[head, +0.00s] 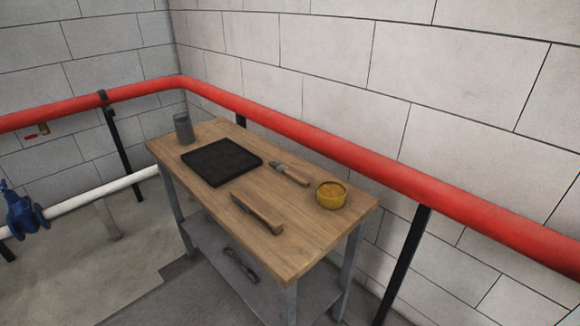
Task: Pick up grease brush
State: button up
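Two wooden-handled things lie on the wooden-topped table (300,240), and I cannot tell for certain which is the grease brush. One is a slim tool (290,173) with a wooden handle and a grey end, lying near the table's back edge between the black mat and the yellow tin. The other is a longer brown wooden piece (257,213) near the front edge; its underside is hidden. An open yellow tin (331,194) with orange-brown contents stands at the right. My gripper is not in view.
A black mat or shallow tray (222,162) and a grey cup (184,128) occupy the table's left part. A dark object (240,262) lies on the lower shelf. A red pipe (330,145) runs behind the table along the block wall. A blue valve (20,208) stands far left.

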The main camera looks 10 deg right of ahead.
aim_at(283, 169)
jog(key=i+j, duration=0.2)
jog(key=j, duration=0.15)
jog(key=i+j+z, duration=0.1)
jog(key=i+j, duration=0.35)
jog(key=j, duration=0.2)
jog(key=i+j, duration=0.2)
jog(key=j, duration=0.15)
jog(key=i+j+z, duration=0.1)
jog(key=j, duration=0.25)
jog(key=i, duration=0.1)
